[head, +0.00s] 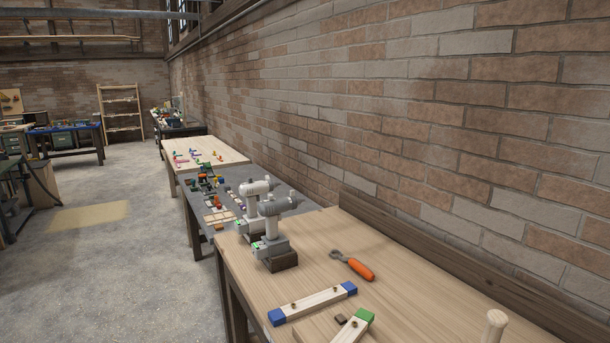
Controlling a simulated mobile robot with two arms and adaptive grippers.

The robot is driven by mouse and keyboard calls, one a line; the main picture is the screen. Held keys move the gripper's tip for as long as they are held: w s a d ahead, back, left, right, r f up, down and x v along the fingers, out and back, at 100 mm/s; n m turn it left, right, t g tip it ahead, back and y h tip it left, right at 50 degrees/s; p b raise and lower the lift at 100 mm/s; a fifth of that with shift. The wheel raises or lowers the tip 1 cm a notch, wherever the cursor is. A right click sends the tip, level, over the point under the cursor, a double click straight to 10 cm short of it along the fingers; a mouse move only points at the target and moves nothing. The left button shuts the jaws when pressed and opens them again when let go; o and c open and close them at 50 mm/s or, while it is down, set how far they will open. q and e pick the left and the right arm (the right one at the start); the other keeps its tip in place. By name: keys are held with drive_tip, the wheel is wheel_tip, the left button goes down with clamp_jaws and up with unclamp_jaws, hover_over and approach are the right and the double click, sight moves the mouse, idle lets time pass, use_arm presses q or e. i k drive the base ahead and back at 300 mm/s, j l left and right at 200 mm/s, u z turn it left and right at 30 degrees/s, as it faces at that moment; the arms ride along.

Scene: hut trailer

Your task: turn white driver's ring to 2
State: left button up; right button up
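Two power drivers stand upright close together on the wooden workbench, near its far left corner. The farther one is the whiter driver (251,207), partly hidden behind the nearer one. The nearer one is a light grey driver (270,228) standing at a dark block. Both heads point to the right, toward the brick wall. Their rings are too small for me to read any number or setting. Neither of my grippers is in view.
An orange-handled tool (360,269) lies on the workbench (310,230). A blue-ended wooden bar (312,304) and a green-ended bar (357,326) lie nearer. A wooden peg (495,325) stands front right.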

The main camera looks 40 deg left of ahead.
sight(267, 178)
drive_tip(key=j+z, duration=0.15)
drive_tip(key=j, duration=0.3)
drive_tip(key=j+z, duration=0.15)
drive_tip(key=j, duration=0.25)
drive_tip(key=k+j+z, duration=0.15)
drive_tip(key=j, duration=0.25)
drive_tip(key=k+j+z, duration=0.15)
drive_tip(key=j, duration=0.3)
drive_tip(key=j+z, duration=0.15)
drive_tip(key=j, duration=0.25)
